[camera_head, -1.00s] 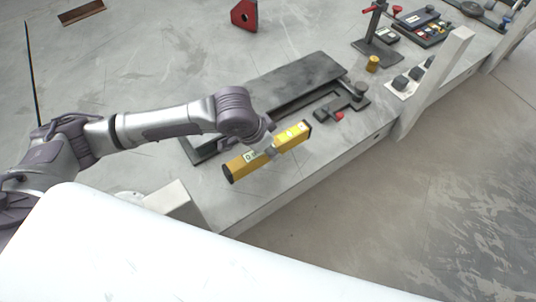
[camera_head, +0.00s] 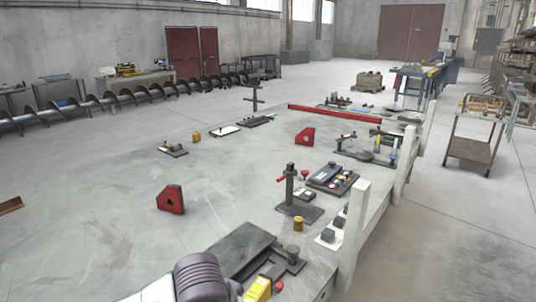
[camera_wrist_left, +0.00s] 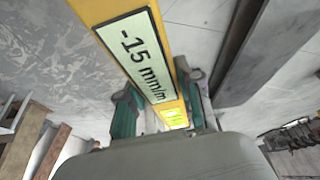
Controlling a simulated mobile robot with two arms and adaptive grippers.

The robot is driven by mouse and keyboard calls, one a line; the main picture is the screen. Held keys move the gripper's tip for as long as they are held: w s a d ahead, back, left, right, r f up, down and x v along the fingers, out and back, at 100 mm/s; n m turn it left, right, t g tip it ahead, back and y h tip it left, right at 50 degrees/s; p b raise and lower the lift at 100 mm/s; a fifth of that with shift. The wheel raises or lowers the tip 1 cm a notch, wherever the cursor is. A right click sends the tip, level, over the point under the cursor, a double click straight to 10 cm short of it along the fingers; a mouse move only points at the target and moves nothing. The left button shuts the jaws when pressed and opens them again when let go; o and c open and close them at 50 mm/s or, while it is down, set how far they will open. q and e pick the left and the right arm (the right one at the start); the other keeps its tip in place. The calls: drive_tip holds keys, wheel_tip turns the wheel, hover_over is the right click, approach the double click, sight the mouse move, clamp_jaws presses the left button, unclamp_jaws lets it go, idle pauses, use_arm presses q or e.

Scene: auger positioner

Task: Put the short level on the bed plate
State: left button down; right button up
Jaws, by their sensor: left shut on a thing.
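The short level is a yellow bar; its end shows at the bottom edge of the head view (camera_head: 258,290). In the left wrist view the level (camera_wrist_left: 143,60) has a label reading "-15 mm/m". My left gripper (camera_wrist_left: 160,103) is shut on it, a green-padded finger on each side. In the head view my purple-grey left wrist covers part of the level, and the fingers are hidden. The bed plate (camera_head: 238,247) is a dark flat plate on the table just behind my wrist. A dark edge beside the level in the wrist view may be part of it. My right gripper is out of view.
A clamp-like dark part (camera_head: 284,262) and a yellow cylinder (camera_head: 298,223) stand near the plate. The table's left middle is clear.

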use_arm(q)
drive_tip(key=s+a+r+n+y, duration=0.1)
drive_tip(key=a+r+n, duration=0.4)
drive_tip(key=a, duration=0.7)
drive_tip(key=shift+s+a+t+y, duration=0.2)
drive_tip(key=shift+t+y, duration=0.2)
drive_tip(key=shift+y, duration=0.1)
drive_tip(key=w+d+m+g+h+p, duration=0.1)
drive_tip(key=w+d+m+h+p, duration=0.25)
drive_tip(key=w+d+m, duration=0.6)
drive_tip(key=w+a+f+p, duration=0.1)
drive_tip(key=w+a+f, duration=0.1)
drive_tip(key=a, duration=0.1)
drive_tip(key=w+a+f+n+p, duration=0.1)
drive_tip(key=a+f, duration=0.1)
drive_tip(key=a, duration=0.1)
drive_tip(key=w+a+f+n+p, duration=0.1)
drive_tip(key=w+a+f, duration=0.1)
drive_tip(key=shift+w+a+f+y, duration=0.25)
drive_tip(key=shift+w+a+y, duration=0.1)
drive_tip(key=shift+a, duration=0.05)
wheel_tip(320, 180, down, 4)
drive_tip(key=shift+r+p, duration=0.1)
drive_tip(key=shift+p, duration=0.3)
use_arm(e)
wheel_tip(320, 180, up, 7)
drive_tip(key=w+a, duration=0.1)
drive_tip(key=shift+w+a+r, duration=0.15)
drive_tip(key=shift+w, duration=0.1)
